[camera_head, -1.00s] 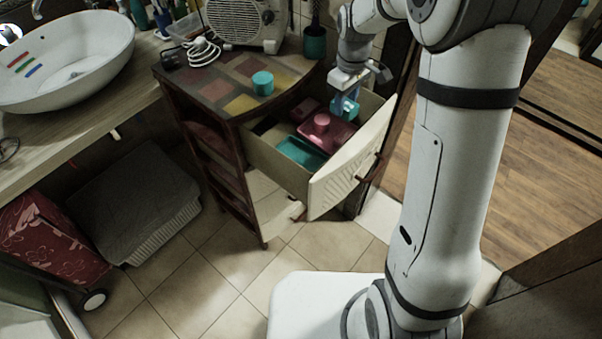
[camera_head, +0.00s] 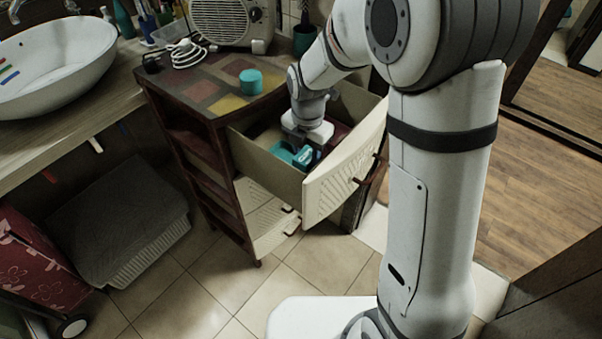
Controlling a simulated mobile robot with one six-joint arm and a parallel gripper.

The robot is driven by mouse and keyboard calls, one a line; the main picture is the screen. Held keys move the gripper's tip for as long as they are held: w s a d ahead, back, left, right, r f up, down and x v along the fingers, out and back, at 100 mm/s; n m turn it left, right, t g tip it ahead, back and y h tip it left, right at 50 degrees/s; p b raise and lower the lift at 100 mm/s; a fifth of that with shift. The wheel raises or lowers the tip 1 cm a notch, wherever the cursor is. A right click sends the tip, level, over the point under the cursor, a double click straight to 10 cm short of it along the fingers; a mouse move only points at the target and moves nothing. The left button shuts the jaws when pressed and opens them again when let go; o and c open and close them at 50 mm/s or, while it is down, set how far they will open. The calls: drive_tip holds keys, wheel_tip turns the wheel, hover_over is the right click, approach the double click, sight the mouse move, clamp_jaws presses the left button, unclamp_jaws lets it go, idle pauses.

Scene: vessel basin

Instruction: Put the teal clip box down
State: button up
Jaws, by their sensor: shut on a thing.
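My gripper (camera_head: 303,155), with blue fingers, points down inside the open drawer (camera_head: 345,172) of the dark wood cabinet. It is shut on the teal clip box (camera_head: 314,157), which is low in the drawer and mostly hidden by the fingers and wrist. A flat teal tray (camera_head: 283,151) lies in the drawer just left of the fingers. I cannot tell whether the box touches the tray or the drawer floor. My wrist covers much of the drawer's contents; a bit of dark pink (camera_head: 339,131) shows behind it.
A teal round container (camera_head: 251,81) stands on the cabinet top (camera_head: 205,92), with a white cable (camera_head: 187,52) and a radio (camera_head: 222,22) behind. The drawer's tall cream front and side walls stand close around my gripper. A basin (camera_head: 55,65) is at left.

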sight(307, 154)
wheel_tip(307, 154, down, 7)
drive_tip(key=shift+f, duration=0.15)
idle(0.4)
drive_tip(key=shift+f+b, duration=0.2)
drive_tip(key=shift+b, duration=0.15)
drive_tip(key=o, duration=1)
wheel_tip(307, 154, up, 12)
drive_tip(key=shift+r+p, duration=0.2)
drive_tip(key=shift+p, duration=0.4)
